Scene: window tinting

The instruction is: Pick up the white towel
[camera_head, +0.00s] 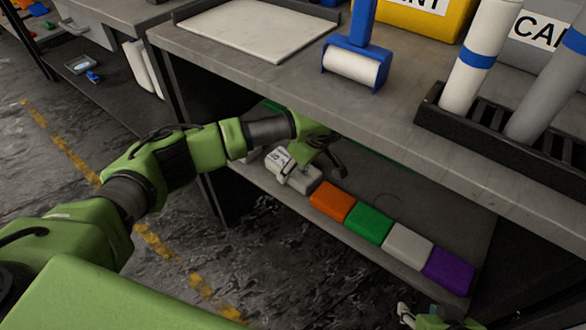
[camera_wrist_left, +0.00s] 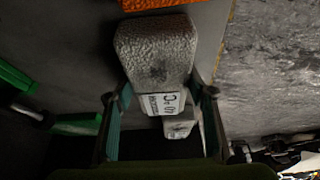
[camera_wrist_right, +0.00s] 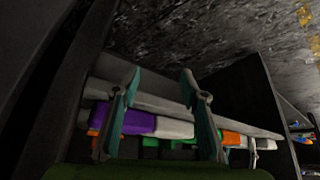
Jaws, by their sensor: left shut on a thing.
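A white towel, greyish in the shade and with a printed label, lies at the left end of a row on the lower shelf (camera_head: 395,191). It shows in the head view (camera_head: 304,179) and fills the middle of the left wrist view (camera_wrist_left: 157,52). My left gripper (camera_head: 312,173) reaches under the tabletop and is shut on this towel, a finger at each side. Another white towel (camera_head: 408,243) lies between the green and purple ones. My right gripper (camera_wrist_right: 160,82) is open and empty, in front of the shelf; only part shows at the head view's bottom edge.
Orange (camera_head: 332,201), green (camera_head: 370,223) and purple (camera_head: 448,267) towels lie in the row. The tabletop (camera_head: 300,75) overhangs the shelf. On it are a blue roller (camera_head: 352,65), a black rack (camera_head: 500,140) with tubes and a yellow box (camera_head: 430,18). Floor at left is open.

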